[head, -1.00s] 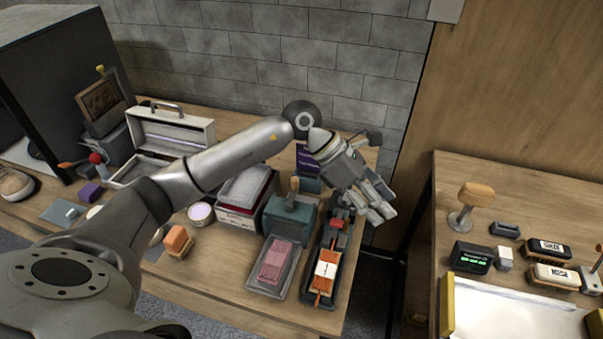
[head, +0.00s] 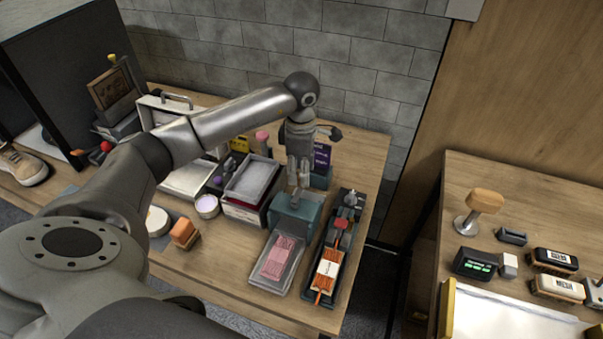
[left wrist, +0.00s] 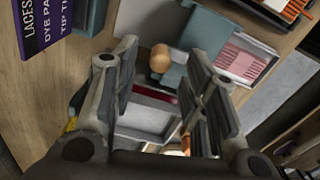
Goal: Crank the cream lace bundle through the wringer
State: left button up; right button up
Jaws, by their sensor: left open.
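My left gripper (head: 298,190) is open, pointing down over the teal wringer (head: 297,214). In the left wrist view, the wringer's round wooden crank knob (left wrist: 160,58) shows between the open fingers (left wrist: 163,62); I cannot tell whether they touch it. In the head view, the gripper hides the knob. A pink striped lace bundle (head: 277,259) lies in the grey tray (head: 263,286) in front of the wringer; it also shows in the left wrist view (left wrist: 243,60). I see no clearly cream bundle. My right gripper is not in view.
A dark rack with an orange, paper-banded lace bundle (head: 326,271) stands close right of the wringer. A stacked box (head: 248,180) and a white jar (head: 207,205) stand to its left. A purple lace box (head: 321,155) is behind. A second table (head: 540,190) is at right.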

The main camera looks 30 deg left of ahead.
aim_at(298, 191)
pick_arm(q)
jog(key=shift+f+p, duration=0.35)
jog(key=shift+f, duration=1.4)
grip_shut()
